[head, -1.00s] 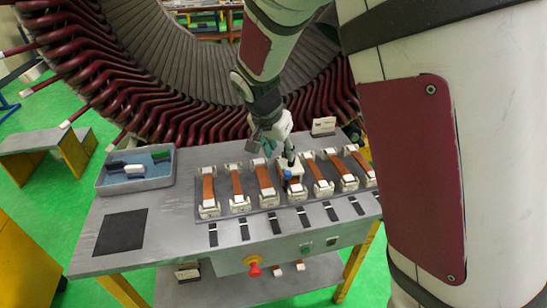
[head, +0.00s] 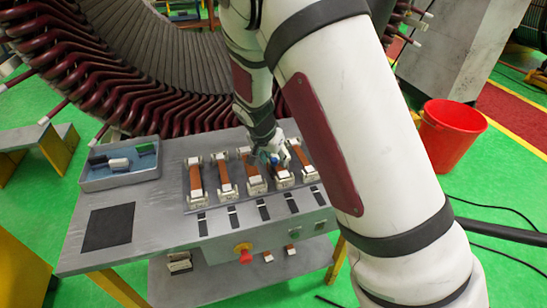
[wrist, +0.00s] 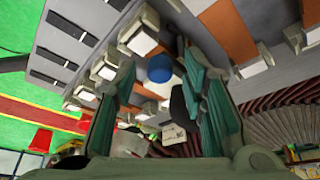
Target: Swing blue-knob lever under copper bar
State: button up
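A row of copper bars (head: 224,178) sits in white clamp blocks on the grey bench. My gripper (head: 274,157) is low over the row, near the fourth bar from the left, partly hiding the blocks there. The wrist view shows my two teal fingers (wrist: 162,88) spread apart, one on each side of the blue knob (wrist: 160,68). Gaps show between the knob and both fingers, so my gripper is open around it. A copper bar (wrist: 230,35) also shows right of the fingers. The lever's arm below the knob is hard to make out.
A grey-blue bin (head: 120,163) with several small blocks stands at the bench's back left, behind a black mat (head: 108,227). A red emergency button (head: 245,255) is on the bench front. The stator (head: 130,90) rises behind. A red bucket (head: 450,137) stands right.

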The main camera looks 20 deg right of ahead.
grip_shut()
jog(key=shift+d, duration=0.1)
jog(key=shift+d+n+t+y, duration=0.3)
jog(key=shift+d+n, duration=0.25)
jog(key=shift+n, duration=0.65)
jog(key=n, duration=0.1)
jog(key=d+n+y, duration=0.1)
jog(key=n, duration=0.2)
jog(key=shift+w+d+t+y, duration=0.3)
jog(key=shift+d+t+y, duration=0.05)
jog(key=shift+t+y, duration=0.05)
jog(key=n+y, duration=0.1)
jog(key=n, duration=0.1)
jog(key=w+d+n+p, duration=0.1)
jog(key=n, duration=0.1)
jog(key=shift+d+r+n+y, duration=0.1)
jog(key=shift+n+y, duration=0.3)
jog(key=shift+w+d+n+g+y+p, duration=0.2)
jog(key=shift+w+n+y+p, duration=0.15)
jog(key=shift+n, duration=0.8)
jog(key=shift+w+d+n+g+y+p, duration=0.1)
jog(key=shift+w+n+g+y+p, duration=0.25)
jog(key=shift+n, duration=0.8)
jog(key=shift+w, duration=0.15)
